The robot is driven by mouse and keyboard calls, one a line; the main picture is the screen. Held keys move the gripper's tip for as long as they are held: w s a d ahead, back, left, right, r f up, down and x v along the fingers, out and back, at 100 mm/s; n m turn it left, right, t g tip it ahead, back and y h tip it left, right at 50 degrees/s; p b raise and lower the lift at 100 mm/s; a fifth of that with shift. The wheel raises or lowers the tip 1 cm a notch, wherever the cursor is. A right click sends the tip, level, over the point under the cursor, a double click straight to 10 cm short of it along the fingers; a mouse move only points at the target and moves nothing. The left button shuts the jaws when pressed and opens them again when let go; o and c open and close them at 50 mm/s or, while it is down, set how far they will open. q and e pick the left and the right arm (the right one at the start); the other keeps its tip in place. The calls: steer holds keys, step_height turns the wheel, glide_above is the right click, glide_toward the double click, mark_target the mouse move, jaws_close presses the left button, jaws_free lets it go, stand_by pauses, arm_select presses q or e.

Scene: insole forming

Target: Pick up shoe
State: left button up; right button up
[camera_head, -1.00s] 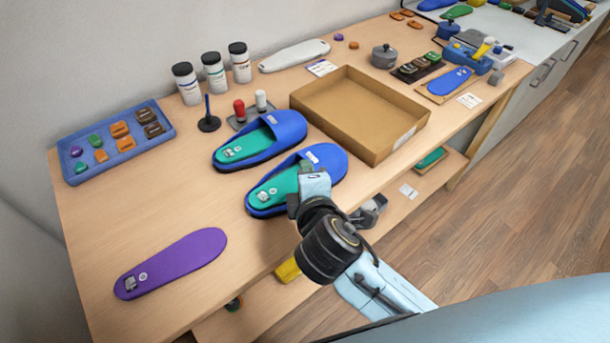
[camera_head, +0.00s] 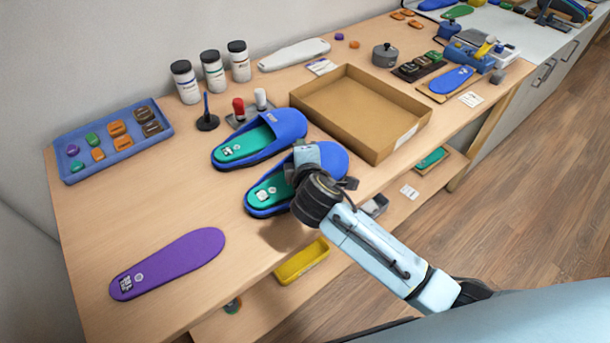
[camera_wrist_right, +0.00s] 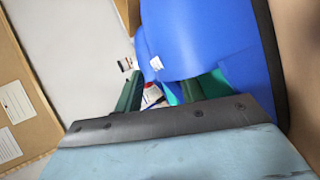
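Two blue slippers with green insoles stand on the wooden table. The rear slipper (camera_head: 283,124) is clear of my arm. The front slipper (camera_head: 331,161) is partly hidden by my right gripper (camera_head: 303,160), which is over its strap area. In the right wrist view the blue slipper (camera_wrist_right: 205,40) fills the space ahead of the right gripper (camera_wrist_right: 162,93). Its two dark green fingers are apart, close to the strap's edge. I cannot tell whether they touch it. My left gripper is not in view.
An open cardboard box (camera_head: 391,136) stands right behind the slippers. A purple insole (camera_head: 172,262) lies at the front left and a blue tray (camera_head: 70,179) at the far left. Stamps (camera_head: 240,112) and bottles (camera_head: 187,82) stand behind. Table between purple insole and slippers is free.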

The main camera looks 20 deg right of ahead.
jaws_close()
stand_by(0.5)
